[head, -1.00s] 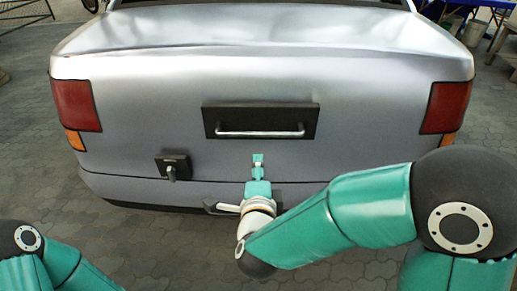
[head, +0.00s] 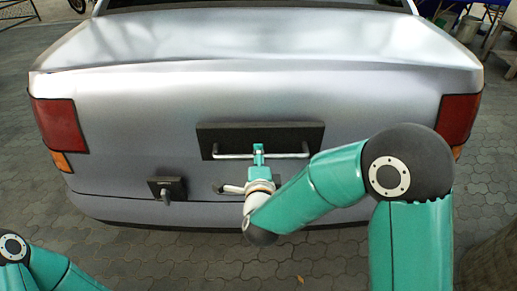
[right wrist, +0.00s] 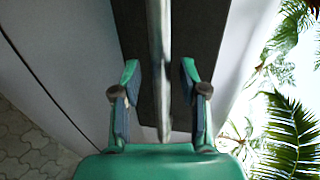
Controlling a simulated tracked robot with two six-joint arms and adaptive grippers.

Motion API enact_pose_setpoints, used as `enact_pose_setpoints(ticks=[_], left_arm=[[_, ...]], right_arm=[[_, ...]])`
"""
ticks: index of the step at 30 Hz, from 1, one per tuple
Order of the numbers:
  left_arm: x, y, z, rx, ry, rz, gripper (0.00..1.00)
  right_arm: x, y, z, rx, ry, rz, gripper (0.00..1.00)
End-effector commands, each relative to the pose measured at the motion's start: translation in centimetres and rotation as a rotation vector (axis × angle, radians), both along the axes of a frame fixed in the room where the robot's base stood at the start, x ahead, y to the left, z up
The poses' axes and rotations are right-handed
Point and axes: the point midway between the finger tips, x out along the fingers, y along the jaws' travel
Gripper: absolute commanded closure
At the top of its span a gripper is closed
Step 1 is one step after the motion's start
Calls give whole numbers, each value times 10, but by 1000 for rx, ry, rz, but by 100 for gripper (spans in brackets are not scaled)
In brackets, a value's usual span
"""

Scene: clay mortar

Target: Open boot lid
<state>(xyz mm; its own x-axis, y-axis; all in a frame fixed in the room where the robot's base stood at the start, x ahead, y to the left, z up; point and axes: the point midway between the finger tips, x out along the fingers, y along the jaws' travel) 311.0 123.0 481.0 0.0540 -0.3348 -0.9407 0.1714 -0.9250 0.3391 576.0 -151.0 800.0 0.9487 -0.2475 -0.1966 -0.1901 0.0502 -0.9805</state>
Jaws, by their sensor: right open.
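The silver boot lid (head: 270,92) of a car fills the middle of the head view and is closed. A dark plate (head: 225,137) on it carries a horizontal metal bar handle (head: 292,155). My right gripper (head: 258,150) is at the middle of the handle. In the right wrist view the bar handle (right wrist: 159,40) runs between the two fingers of my right gripper (right wrist: 159,78). The fingers stand apart, with a gap on each side of the bar. Only part of my left arm shows at lower left; its gripper is out of view.
A small dark block with a metal knob (head: 166,190) is on the car's rear, left of my right gripper. Red tail lights (head: 58,122) and (head: 458,122) flank the lid. Paved ground (head: 180,255) lies open in front of the bumper. Palm leaves (right wrist: 292,140) show in the right wrist view.

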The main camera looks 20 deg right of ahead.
Motion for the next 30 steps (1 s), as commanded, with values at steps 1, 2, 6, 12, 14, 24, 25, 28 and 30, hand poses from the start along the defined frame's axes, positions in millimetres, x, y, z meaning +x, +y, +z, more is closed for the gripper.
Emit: enact_pose_setpoints(ticks=[1, 2, 6, 12, 14, 24, 25, 28, 30], left_arm=[[0, 0, 1, 0, 0, 0, 60], [0, 0, 1, 0, 1, 0, 60], [0, 0, 1, 0, 1, 0, 60], [0, 0, 1, 0, 1, 0, 60], [0, 0, 1, 0, 1, 0, 60], [0, 0, 1, 0, 1, 0, 60], [0, 0, 1, 0, 1, 0, 60], [0, 0, 1, 0, 0, 0, 60], [0, 0, 1, 0, 0, 0, 60]], right_arm=[[1, -3, 0, 0, 0, -5, 57], [1, -5, -1, 0, 0, -6, 57], [1, -10, -2, 0, 0, -15, 57], [0, -14, -2, 0, 1, -22, 57], [-1, -14, -2, 0, 1, -23, 67], [-1, -15, -3, 0, 3, -25, 100], [-1, -15, -3, 0, 3, -25, 100], [-1, -15, -3, -1, 4, -25, 100], [-1, -17, -3, -1, 5, -25, 100]])
